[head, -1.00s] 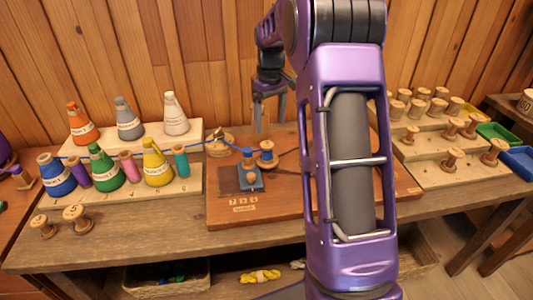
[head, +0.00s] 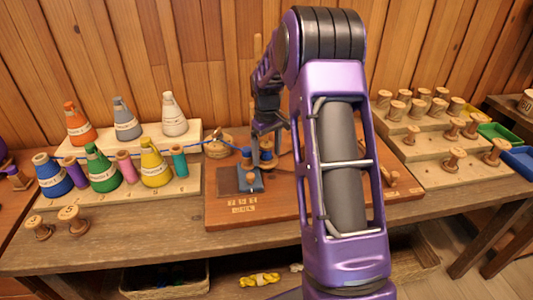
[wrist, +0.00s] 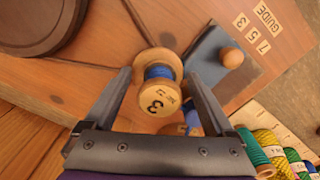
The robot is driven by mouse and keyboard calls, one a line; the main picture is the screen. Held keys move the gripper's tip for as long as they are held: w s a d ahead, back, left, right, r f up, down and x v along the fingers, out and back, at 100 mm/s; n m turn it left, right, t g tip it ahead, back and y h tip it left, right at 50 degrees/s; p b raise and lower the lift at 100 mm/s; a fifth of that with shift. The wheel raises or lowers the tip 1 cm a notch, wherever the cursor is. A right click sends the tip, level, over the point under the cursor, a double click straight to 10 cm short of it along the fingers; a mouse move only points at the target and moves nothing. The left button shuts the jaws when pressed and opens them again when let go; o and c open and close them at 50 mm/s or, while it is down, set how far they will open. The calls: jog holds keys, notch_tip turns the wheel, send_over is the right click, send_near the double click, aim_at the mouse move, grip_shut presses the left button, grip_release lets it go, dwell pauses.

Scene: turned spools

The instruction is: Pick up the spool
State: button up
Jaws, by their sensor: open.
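A wooden spool wound with blue thread stands on the brown board. In the wrist view the spool (wrist: 155,98) shows a "3" on its end face and lies between my gripper's fingers. My gripper (wrist: 158,76) is open, one finger on each side of the spool; I cannot tell whether either finger touches it. In the head view my gripper (head: 267,131) is lowered over the spool (head: 266,158), hiding part of it.
The brown board (head: 290,207) also carries a grey plate with a wooden knob (wrist: 231,58). A second blue-wound piece (wrist: 192,118) is close to the right finger. Thread cones stand on a rack (head: 130,194) at left. Several spools stand on a stepped rack (head: 430,173) at right.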

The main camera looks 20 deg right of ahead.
jog(key=shift+r, duration=0.1)
grip_shut()
dwell(0.3)
